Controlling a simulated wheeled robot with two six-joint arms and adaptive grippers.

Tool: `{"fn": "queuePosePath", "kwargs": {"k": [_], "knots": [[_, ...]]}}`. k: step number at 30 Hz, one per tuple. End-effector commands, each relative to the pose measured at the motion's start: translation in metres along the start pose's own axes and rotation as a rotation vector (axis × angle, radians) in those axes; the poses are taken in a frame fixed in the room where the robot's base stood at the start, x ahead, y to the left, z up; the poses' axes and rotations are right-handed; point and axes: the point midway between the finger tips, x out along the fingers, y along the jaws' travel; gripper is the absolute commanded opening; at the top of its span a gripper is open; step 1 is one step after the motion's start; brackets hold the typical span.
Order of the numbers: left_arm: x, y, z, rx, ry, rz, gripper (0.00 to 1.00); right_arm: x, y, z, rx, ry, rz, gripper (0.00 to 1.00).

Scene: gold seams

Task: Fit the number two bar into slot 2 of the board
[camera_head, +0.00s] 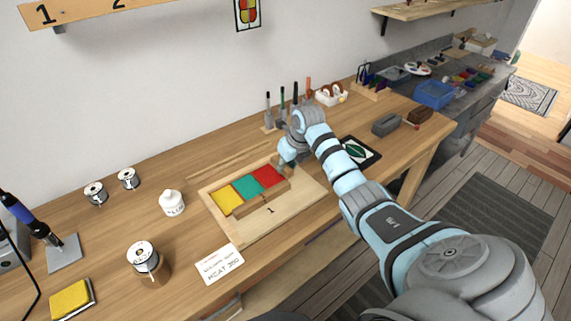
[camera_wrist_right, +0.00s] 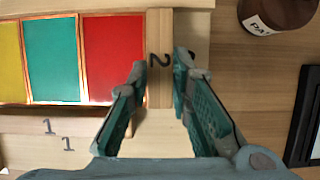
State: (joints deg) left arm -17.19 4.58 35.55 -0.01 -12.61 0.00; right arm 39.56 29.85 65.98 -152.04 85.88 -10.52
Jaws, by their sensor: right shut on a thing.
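The number two bar (camera_wrist_right: 160,88) is a narrow wooden strip with a dark 2. It lies along the right edge of the red pane in the right wrist view, roughly parallel to it. My right gripper (camera_wrist_right: 160,66) is shut on it, one finger on each side; its fingers hide part of a mark on the board beside it. I cannot tell whether the bar sits fully down. The wooden board (camera_head: 285,207) holds yellow, green and red panes (camera_head: 265,175). The number one bar (camera_head: 262,198) lies along their near edge, beside the board's 1 mark. My left gripper is not in view.
Upright tools (camera_head: 282,98) stand behind my arm. A dark framed picture (camera_head: 359,152) lies to the right.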

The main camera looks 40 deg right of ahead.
Motion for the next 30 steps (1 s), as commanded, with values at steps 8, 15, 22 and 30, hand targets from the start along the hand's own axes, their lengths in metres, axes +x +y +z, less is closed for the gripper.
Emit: {"fn": "queuePosePath", "kwargs": {"k": [8,15,22,30], "knots": [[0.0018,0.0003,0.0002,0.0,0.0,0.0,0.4,0.0036,0.0001,-0.0017,0.0,0.001,0.0,0.0],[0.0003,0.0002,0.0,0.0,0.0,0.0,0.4,0.0033,0.0001,-0.0015,0.0,0.002,0.0,0.0],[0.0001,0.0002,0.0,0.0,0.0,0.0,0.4,0.0038,0.0,-0.0016,0.0,0.002,0.0,0.0],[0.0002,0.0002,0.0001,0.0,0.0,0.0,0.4,0.0037,-0.0001,-0.0015,0.0,0.001,0.0,0.43]]}}
